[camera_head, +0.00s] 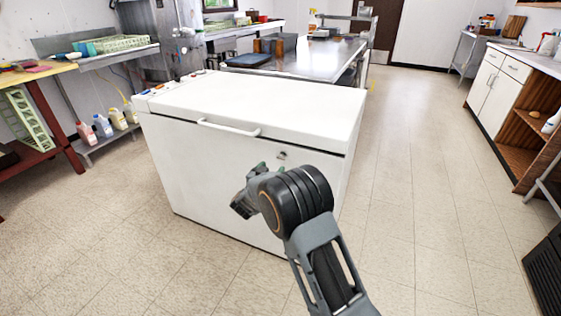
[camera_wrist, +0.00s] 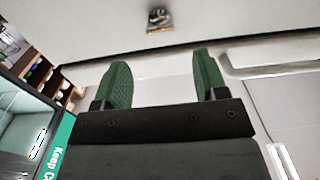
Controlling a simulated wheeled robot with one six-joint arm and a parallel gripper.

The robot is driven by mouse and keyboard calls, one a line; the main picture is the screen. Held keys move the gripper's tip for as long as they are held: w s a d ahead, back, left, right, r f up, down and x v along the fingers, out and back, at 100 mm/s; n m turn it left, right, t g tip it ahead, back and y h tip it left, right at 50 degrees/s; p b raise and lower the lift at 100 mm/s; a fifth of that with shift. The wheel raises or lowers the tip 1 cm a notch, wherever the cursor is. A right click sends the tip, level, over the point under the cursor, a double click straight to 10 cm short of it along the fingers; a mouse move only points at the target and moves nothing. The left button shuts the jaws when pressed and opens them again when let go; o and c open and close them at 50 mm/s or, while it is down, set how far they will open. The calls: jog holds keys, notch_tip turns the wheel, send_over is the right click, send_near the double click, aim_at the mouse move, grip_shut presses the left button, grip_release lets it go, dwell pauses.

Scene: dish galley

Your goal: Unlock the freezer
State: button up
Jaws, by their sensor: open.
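The freezer is a white chest (camera_head: 250,110) with a shut lid, in the middle of the head view. A white bar handle (camera_head: 229,128) runs along its front top edge. A small metal lock (camera_head: 282,155) sits on the front, right of the handle; it also shows at the top of the wrist view (camera_wrist: 159,19). Whether a key is in it I cannot tell. My gripper (camera_wrist: 163,80) is open and empty, its green-padded fingers apart, pointing toward the lock with a gap between. In the head view, my wrist partly hides the gripper and covers part of the freezer front.
A steel table (camera_head: 310,58) stands behind the freezer. A red-framed bench (camera_head: 40,130) and a low shelf with bottles (camera_head: 103,126) are at left. White cabinets (camera_head: 490,90) line the right. The tiled floor right of the freezer is clear.

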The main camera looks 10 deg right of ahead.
aim_at(280, 158)
jog(key=b+x, duration=0.1)
jog(key=x, duration=0.7)
jog(key=c, duration=0.9)
jog(key=shift+m+b, duration=0.3)
jog(key=shift+s+d+f+m+b, duration=0.1)
jog(key=shift+m+b, duration=3.15)
jog(key=shift+m, duration=1.05)
jog(key=shift+f+m+b, duration=0.1)
jog(key=shift+m+b, duration=3.1)
jog(key=shift+m, duration=1.1)
